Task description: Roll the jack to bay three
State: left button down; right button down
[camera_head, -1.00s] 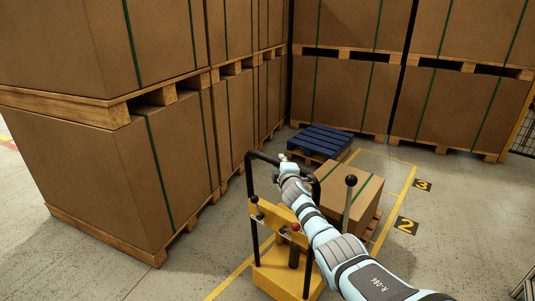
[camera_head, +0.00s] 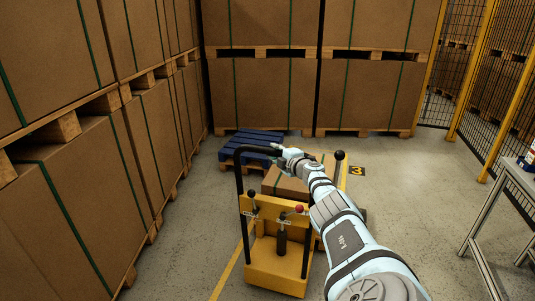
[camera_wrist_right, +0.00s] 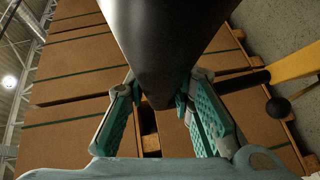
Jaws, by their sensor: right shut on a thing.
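The jack (camera_head: 277,262) is yellow, with an upright black push handle (camera_head: 239,190), and stands on the floor in front of me. My right gripper (camera_head: 281,153) is shut on the top bar of that handle. In the right wrist view the fingers press on both sides of the thick black bar (camera_wrist_right: 165,50). My left gripper is not in view.
A blue pallet (camera_head: 250,143) lies farther back. Stacked cartons (camera_head: 75,190) line the left and back. A metal table (camera_head: 500,200) stands at right, before a yellow-framed mesh fence (camera_head: 455,75). Open floor lies between jack and table.

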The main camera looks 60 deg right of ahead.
jog(key=shift+w+d+r, duration=0.1)
jog(key=shift+w, duration=0.05)
jog(key=shift+d, duration=0.2)
jog(key=c, duration=1.4)
grip_release()
jog(key=shift+c, duration=0.2)
jog(key=shift+o, duration=0.4)
jog(key=shift+d, duration=0.1)
